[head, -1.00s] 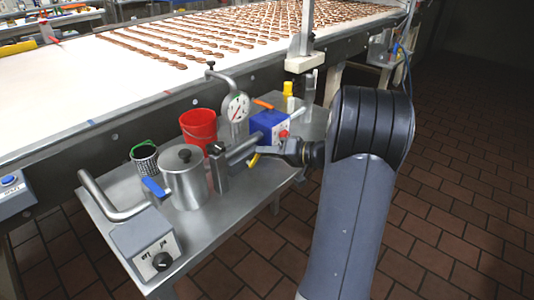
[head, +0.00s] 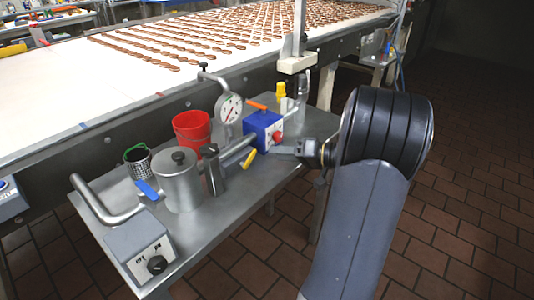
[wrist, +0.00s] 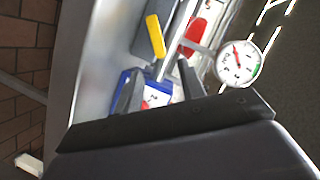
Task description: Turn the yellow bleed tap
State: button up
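The yellow bleed tap (head: 248,157) is a small yellow lever at the near side of the metal pipe, just left of the blue box (head: 263,129). In the wrist view the yellow lever (wrist: 155,36) stands beyond the fingertips, with the blue box (wrist: 133,84) partly hidden behind the fingers. My gripper (head: 272,150) is just right of the lever in the head view, with a small gap between them. In the wrist view my gripper (wrist: 158,78) shows two dark fingers spread apart with nothing held between them.
On the metal bench (head: 235,215) stand a round gauge (head: 229,108), a red bucket (head: 191,130), a lidded steel pot (head: 179,182) with a blue lever (head: 148,190), and a grey control box (head: 141,250). An orange lever (head: 257,106) is behind the blue box. The conveyor runs behind.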

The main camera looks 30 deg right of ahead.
jog(key=v, duration=0.4)
jog(key=shift+s, duration=0.15)
jog(key=shift+c, duration=0.5)
